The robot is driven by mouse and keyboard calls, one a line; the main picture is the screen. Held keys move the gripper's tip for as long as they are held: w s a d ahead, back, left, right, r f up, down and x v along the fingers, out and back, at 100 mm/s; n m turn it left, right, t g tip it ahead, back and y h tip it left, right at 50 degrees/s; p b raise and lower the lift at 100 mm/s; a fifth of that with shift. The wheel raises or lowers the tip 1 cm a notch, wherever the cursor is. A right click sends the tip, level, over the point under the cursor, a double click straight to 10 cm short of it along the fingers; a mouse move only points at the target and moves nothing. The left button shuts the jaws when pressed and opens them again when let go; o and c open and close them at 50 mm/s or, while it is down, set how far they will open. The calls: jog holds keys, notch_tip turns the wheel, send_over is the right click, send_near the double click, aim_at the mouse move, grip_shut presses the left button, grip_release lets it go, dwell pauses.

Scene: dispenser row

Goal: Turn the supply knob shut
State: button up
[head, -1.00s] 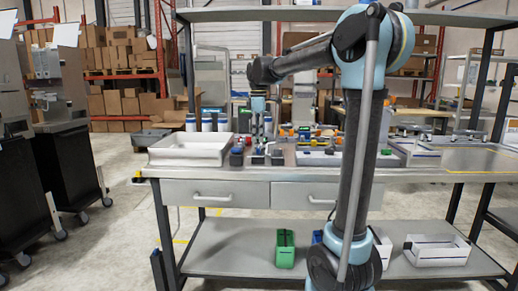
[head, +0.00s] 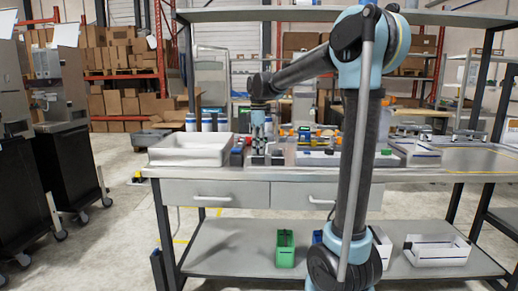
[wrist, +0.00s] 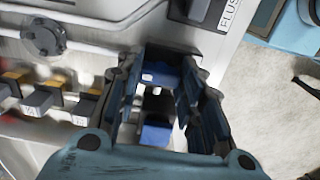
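In the wrist view, a round dark knob (wrist: 43,37) sits on a pale pipe at the upper left; I cannot read any label marking it as the supply knob. My gripper (wrist: 160,95) points down at the bench, to the right of this knob and apart from it. Its two dark blue fingers stand apart. A blue part with a small white label (wrist: 160,75) shows between them; I see no clear grip on it. In the head view, my gripper (head: 258,158) is low over the bench fixtures, and the knob is too small to make out.
Several dark blocks with white labels and orange tops (wrist: 40,100) stand in a row left of my gripper. A dark panel with partly visible lettering, "FLUS" (wrist: 225,12), is at the top. A white tray (head: 190,162) sits left on the steel bench (head: 400,177). Bottles stand behind.

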jog(key=shift+d, duration=0.15)
jog(key=shift+m, duration=0.4)
jog(key=m, duration=0.3)
jog(key=shift+w+m, duration=0.1)
jog(key=shift+m, duration=0.2)
jog(key=m, duration=0.4)
jog(key=shift+m, duration=0.3)
jog(key=m, duration=0.4)
jog(key=shift+m, duration=0.3)
jog(key=m, duration=0.4)
jog(key=shift+m, duration=0.3)
jog(key=o, duration=1.1)
jog(key=shift+c, duration=0.2)
